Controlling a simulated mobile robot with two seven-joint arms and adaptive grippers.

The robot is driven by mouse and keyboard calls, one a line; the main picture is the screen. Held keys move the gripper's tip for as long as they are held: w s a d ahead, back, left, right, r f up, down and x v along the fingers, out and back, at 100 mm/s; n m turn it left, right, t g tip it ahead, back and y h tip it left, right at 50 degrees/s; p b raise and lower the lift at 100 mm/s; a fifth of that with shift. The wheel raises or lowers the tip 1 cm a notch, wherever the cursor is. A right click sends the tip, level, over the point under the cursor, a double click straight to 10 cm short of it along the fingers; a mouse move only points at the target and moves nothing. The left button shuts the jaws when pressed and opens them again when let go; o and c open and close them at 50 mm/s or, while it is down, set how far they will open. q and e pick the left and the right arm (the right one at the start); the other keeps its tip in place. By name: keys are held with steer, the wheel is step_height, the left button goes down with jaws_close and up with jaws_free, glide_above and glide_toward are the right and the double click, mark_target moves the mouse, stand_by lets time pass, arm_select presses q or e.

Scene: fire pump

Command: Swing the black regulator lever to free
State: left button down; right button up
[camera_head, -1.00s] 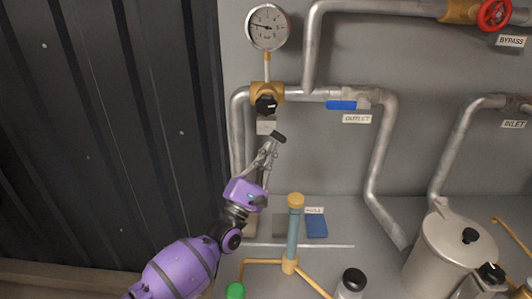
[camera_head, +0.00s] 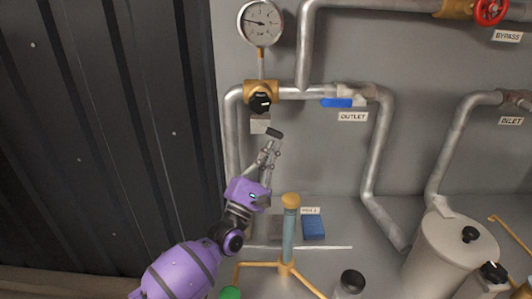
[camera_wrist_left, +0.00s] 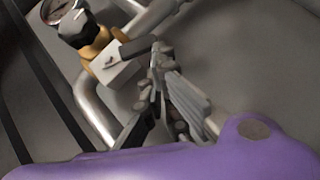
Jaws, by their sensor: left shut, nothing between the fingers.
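The black regulator lever (camera_head: 275,133) sticks out to the right, sloping slightly down, beside a small pale block (camera_head: 260,126) under the brass regulator (camera_head: 247,91). The wrist view shows the lever (camera_wrist_left: 138,47) as a dark bar beside the pale block (camera_wrist_left: 116,70). My left gripper (camera_head: 270,147) is shut and empty, with its fingertips just below the lever in the head view. In the wrist view its fingertips (camera_wrist_left: 158,52) overlap the lever's outer end; I cannot tell for sure whether they touch. My right gripper is out of view.
A black knob (camera_head: 261,103) sits above the block, with a pressure gauge (camera_head: 260,23) higher up. Grey pipes (camera_head: 231,150) run around it, with a blue outlet handle (camera_head: 337,102) at right. A blue column with a yellow cap (camera_head: 290,201) stands in front.

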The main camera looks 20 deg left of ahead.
arm_select(q)
steer(key=shift+w+d, duration=0.1)
steer(key=shift+d, duration=0.2)
steer(key=shift+r, duration=0.1)
steer(key=shift+d+r, duration=0.1)
steer(key=shift+d, duration=0.05)
stand_by(0.9)
stand_by(0.7)
